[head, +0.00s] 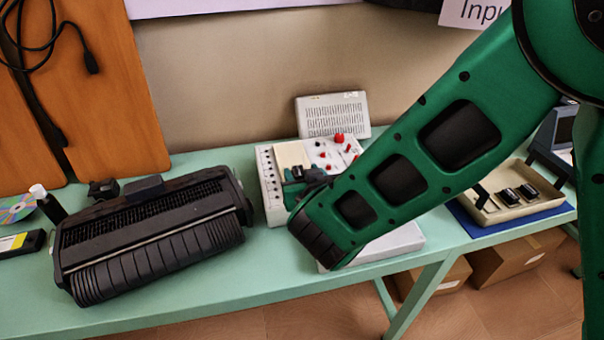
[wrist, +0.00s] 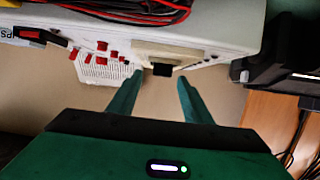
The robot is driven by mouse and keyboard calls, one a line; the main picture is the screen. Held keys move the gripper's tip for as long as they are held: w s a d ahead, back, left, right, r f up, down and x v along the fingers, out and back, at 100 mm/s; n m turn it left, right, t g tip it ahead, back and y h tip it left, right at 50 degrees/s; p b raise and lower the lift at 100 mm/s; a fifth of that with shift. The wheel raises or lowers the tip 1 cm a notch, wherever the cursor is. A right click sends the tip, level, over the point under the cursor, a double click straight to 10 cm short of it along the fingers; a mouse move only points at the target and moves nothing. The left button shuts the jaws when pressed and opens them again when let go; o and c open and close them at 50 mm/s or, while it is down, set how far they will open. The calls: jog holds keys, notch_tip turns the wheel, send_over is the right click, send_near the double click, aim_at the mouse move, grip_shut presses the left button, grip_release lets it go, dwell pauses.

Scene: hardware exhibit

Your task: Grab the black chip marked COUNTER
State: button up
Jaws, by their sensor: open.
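A small black block (wrist: 162,70), possibly the COUNTER chip, shows at the edge of a beige block on the white board in the wrist view; no marking is readable. My gripper (wrist: 159,82) is open, its two green fingers apart, with the black block between the tips in the picture. I cannot tell how far apart they are in depth. In the head view my gripper (head: 303,180) is over the white board (head: 270,190), partly hidden by my arm. Two black chip-like pieces (head: 511,196) lie in a beige tray (head: 540,205) at the right; their labels are unreadable.
A large ribbed black device (head: 150,235) fills the table left of the board. The tray sits on a blue mat (head: 480,225). Red and black cables (wrist: 130,8) lie near the board. The front left table strip is clear.

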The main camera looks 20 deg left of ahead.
jog(key=shift+x, duration=1.15)
jog(key=c, duration=1.1)
jog(key=shift+r, duration=0.15)
jog(key=shift+c, duration=0.2)
